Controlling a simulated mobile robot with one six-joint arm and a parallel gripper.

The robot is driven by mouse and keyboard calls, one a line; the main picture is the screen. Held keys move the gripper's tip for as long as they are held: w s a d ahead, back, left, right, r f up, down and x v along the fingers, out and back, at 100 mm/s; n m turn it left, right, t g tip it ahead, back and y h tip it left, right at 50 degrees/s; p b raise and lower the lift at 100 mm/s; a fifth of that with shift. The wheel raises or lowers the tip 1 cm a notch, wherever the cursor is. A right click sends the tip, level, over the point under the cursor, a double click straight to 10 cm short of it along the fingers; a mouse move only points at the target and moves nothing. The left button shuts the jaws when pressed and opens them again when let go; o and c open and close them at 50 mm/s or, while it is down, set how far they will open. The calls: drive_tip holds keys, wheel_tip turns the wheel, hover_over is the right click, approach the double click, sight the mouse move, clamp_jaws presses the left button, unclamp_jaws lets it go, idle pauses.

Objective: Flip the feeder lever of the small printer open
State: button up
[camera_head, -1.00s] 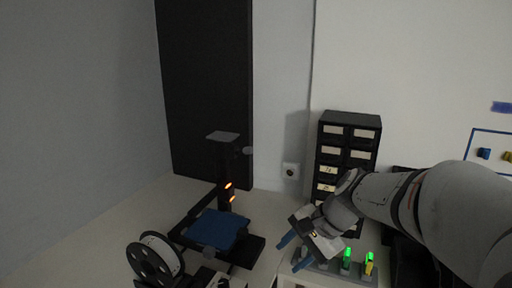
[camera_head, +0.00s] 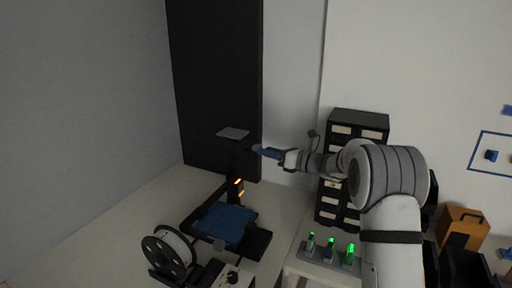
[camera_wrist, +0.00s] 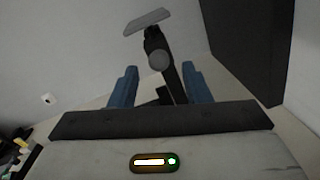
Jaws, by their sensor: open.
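The small printer stands on the table at left centre in the head view, with a blue bed (camera_head: 226,224), a dark upright column (camera_head: 236,188) with orange lights, and a flat grey plate (camera_head: 233,132) on top. In the wrist view, the grey plate (camera_wrist: 147,21) and a round grey knob (camera_wrist: 159,60) on the column show ahead, between and beyond the fingers. I cannot tell which part is the feeder lever. My gripper (camera_head: 262,150) is just right of the column's top; its blue fingers (camera_wrist: 158,88) are apart with nothing between them.
A filament spool (camera_head: 168,254) stands left of the printer. A black drawer cabinet (camera_head: 356,128) is behind my arm. A grey rack with green-lit items (camera_head: 330,252) is at lower right. An orange box (camera_head: 463,228) stands far right. A tall dark panel (camera_head: 215,80) rises behind the printer.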

sight(258, 146)
drive_tip(key=shift+p+x, duration=0.5)
drive_tip(key=shift+x, duration=1.85)
